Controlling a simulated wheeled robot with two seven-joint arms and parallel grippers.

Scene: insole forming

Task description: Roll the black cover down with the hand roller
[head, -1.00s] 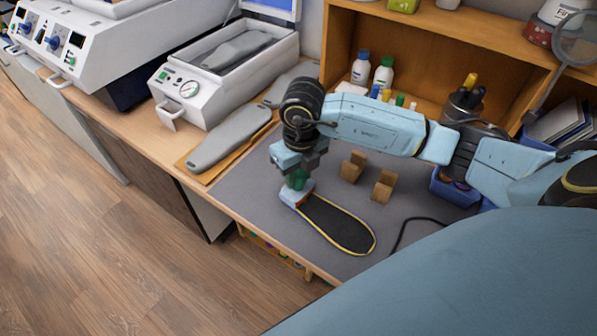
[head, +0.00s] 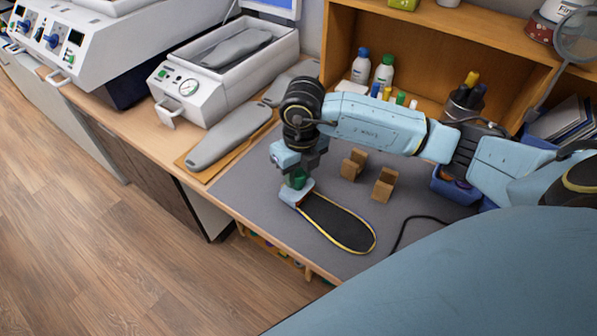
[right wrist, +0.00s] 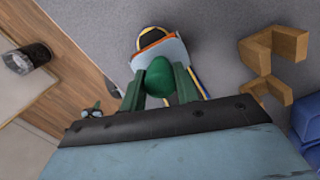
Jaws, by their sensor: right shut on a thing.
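The black cover (head: 338,224) is on an insole with a yellow edge, lying flat on the grey mat (head: 250,200). In the right wrist view, the black end of the cover (right wrist: 151,38) shows past the roller. My right gripper (head: 296,180) is over the upper left end of the insole. It is shut on the green handle of the hand roller (right wrist: 160,77). The roller's pale blue head is at the cover's end; whether it presses on it I cannot tell. Much of the insole is hidden under the gripper in the wrist view. My left gripper is not in view.
Two wooden blocks (head: 384,184) stand on the mat right of the roller, with a blue bin (head: 456,185) beyond. Grey insole forms (head: 232,137) lie to the left, near a white press (head: 215,85). A black cable (head: 408,228) curves across the mat at right.

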